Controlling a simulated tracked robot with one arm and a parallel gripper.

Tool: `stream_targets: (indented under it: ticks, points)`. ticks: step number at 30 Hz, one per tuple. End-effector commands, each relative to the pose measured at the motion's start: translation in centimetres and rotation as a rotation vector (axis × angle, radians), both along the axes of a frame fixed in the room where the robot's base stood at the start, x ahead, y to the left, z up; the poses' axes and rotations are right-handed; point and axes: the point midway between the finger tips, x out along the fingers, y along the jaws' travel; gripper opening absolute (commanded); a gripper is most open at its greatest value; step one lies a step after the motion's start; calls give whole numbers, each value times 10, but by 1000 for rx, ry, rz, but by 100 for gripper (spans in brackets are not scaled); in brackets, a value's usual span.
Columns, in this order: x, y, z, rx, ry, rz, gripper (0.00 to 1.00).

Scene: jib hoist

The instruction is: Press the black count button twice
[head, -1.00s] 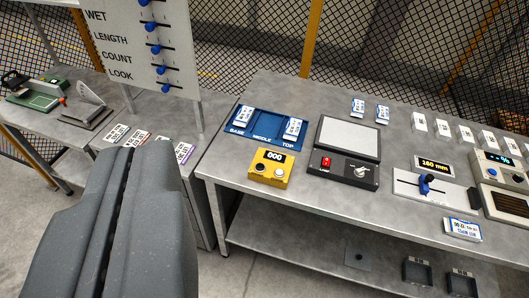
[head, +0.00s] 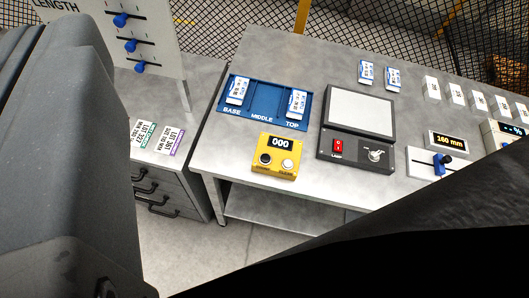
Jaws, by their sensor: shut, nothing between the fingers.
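The yellow counter box (head: 276,171) stands near the front left edge of the right-hand workbench, and its display (head: 281,143) reads 000. The black count button (head: 265,159) is on the left of its face, with a white button (head: 287,164) to its right.
A blue tray (head: 263,107) marked BASE, MIDDLE and TOP lies behind the counter. A lamp box with a red switch (head: 338,146) and pale panel (head: 361,111) stands to its right. A slider board (head: 123,20) rises behind my gripper. A dark shape covers the lower right.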

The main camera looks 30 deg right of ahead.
Motion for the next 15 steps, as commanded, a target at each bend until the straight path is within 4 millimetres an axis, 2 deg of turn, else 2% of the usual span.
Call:
stream_targets:
  ticks: [5,8,11,15]
  points:
    - [13,-6,-11,-19,21,-11,0]
    - [39,-19,-37,-60,63,-31,0]
    - [72,-35,-74,-120,123,-60,0]
    - [119,-68,-140,-219,225,-86,0]
